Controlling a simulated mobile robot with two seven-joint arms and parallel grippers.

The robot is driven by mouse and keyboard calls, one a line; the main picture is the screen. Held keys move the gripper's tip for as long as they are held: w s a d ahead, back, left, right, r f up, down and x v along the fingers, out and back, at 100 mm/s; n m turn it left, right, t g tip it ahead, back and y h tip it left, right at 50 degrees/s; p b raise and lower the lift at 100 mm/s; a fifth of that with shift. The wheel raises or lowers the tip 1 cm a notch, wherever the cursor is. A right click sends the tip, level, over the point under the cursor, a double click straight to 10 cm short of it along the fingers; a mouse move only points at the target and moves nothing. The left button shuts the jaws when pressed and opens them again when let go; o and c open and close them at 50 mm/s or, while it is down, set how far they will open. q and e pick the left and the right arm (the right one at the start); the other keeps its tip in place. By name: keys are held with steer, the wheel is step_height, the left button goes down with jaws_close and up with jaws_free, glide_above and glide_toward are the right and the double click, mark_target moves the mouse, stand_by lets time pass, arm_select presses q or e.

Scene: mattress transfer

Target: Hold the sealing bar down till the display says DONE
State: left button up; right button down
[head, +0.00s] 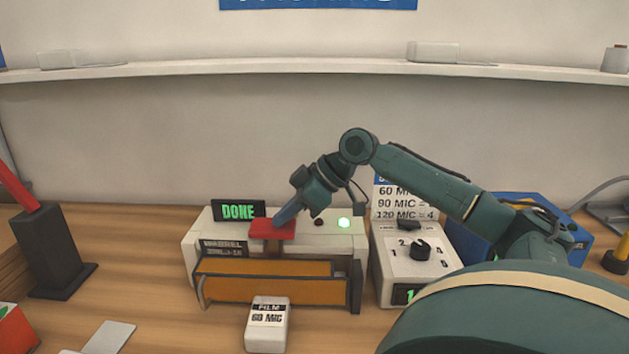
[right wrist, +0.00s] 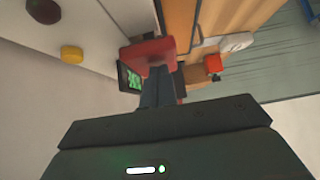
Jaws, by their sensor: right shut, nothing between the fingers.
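The sealer (head: 280,249) is a pale machine on the bench. My left gripper is not in view.
A film box (head: 267,325) labelled 60 MIC stands in front of the sealer. A dial box (head: 415,262) with a thickness chart (head: 403,198) stands to its right, a blue box (head: 530,225) behind. A dark stand (head: 52,250) is at left.

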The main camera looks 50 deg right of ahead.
steer(key=v, duration=1.2)
steer(key=shift+r, duration=0.2)
